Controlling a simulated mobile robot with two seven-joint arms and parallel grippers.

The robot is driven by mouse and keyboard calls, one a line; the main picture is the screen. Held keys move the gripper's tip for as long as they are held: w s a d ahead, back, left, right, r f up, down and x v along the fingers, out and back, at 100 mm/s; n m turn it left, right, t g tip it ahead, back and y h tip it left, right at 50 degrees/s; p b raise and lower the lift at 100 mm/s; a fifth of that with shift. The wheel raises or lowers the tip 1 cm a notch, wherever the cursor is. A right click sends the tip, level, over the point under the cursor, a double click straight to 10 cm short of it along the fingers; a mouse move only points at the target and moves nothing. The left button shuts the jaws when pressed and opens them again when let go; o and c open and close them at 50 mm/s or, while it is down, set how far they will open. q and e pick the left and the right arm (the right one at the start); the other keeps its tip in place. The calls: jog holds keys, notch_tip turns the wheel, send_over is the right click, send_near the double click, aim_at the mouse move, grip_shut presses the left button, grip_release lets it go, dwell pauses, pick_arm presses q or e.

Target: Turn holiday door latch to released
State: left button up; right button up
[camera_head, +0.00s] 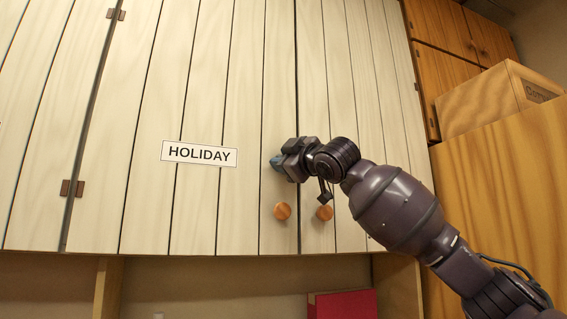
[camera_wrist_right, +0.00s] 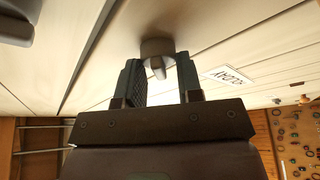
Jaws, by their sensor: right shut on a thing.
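The holiday door (camera_head: 210,110) is a pale plank cupboard door with a white HOLIDAY label (camera_head: 200,153), which also shows in the right wrist view (camera_wrist_right: 235,74). My right gripper (camera_head: 278,162) is at the door's right edge, above the round wooden knobs. In the right wrist view its fingers (camera_wrist_right: 160,72) are either side of the small grey-brown latch (camera_wrist_right: 157,46), shut on its narrow lever. The latch's round base is against the door face. In the head view the gripper hides the latch. The lever's exact angle is hard to tell. My left gripper is not in view.
Wooden knobs (camera_head: 282,211) and (camera_head: 324,212) sit just below my right gripper. A cardboard box (camera_head: 490,100) stands on a wooden cabinet (camera_head: 500,170) at the right. A red object (camera_head: 343,304) is under the cupboard. The door front left of the gripper is clear.

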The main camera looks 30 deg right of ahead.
jog(key=m, duration=0.1)
jog(key=m+h, duration=0.1)
jog(key=m+b, duration=0.1)
jog(key=shift+w+f+m+t, duration=0.1)
jog(key=shift+f+m+t, duration=0.15)
jog(key=shift+m+t, duration=0.15)
jog(key=m+h, duration=0.2)
jog(key=m, duration=0.1)
jog(key=shift+m+b, duration=0.3)
jog(key=m+h, duration=0.2)
jog(key=m, duration=0.2)
jog(key=shift+r, duration=0.15)
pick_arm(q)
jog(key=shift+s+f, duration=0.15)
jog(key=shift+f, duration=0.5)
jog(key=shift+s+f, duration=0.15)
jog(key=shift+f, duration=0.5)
pick_arm(e)
jog(key=shift+m+h, duration=0.7)
jog(key=shift+m, duration=0.6)
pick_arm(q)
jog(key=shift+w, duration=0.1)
pick_arm(e)
jog(key=shift+r, duration=0.1)
jog(key=o, duration=0.8)
jog(key=shift+c, duration=0.2)
jog(key=shift+o, duration=0.6)
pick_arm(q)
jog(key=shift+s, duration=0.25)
